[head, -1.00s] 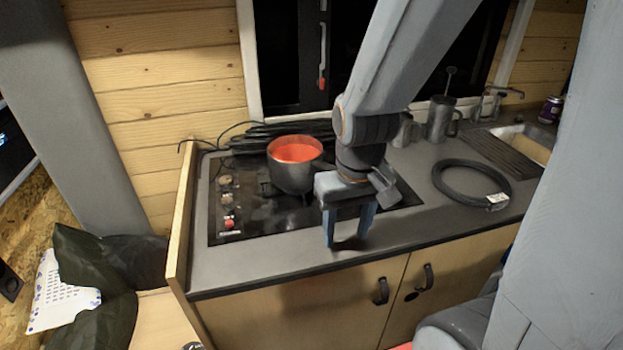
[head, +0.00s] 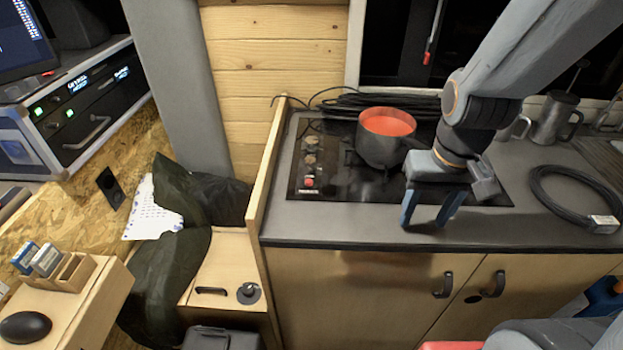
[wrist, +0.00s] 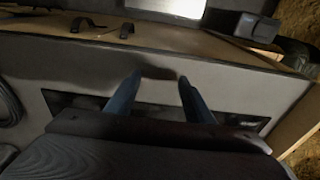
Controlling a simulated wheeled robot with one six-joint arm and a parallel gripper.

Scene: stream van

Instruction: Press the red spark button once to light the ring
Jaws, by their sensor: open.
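The red spark button (head: 309,182) is a small red knob at the front left of the black hob (head: 334,186), below two dark knobs (head: 311,150). A dark pot (head: 377,150) with orange-red contents stands on the hob, right of the knobs. My gripper (head: 422,222) points down over the hob's front edge, to the right of the button and apart from it. Its two fingers are spread with nothing between them. In the wrist view my gripper (wrist: 158,80) is over the grey worktop (wrist: 200,75). The red button cannot be made out there.
A coiled black cable (head: 575,196) lies on the worktop at right, near metal mugs (head: 555,117). More black cable (head: 370,103) lies behind the pot. A wooden side panel (head: 268,165) rises at the worktop's left end. The worktop strip in front of the hob is clear.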

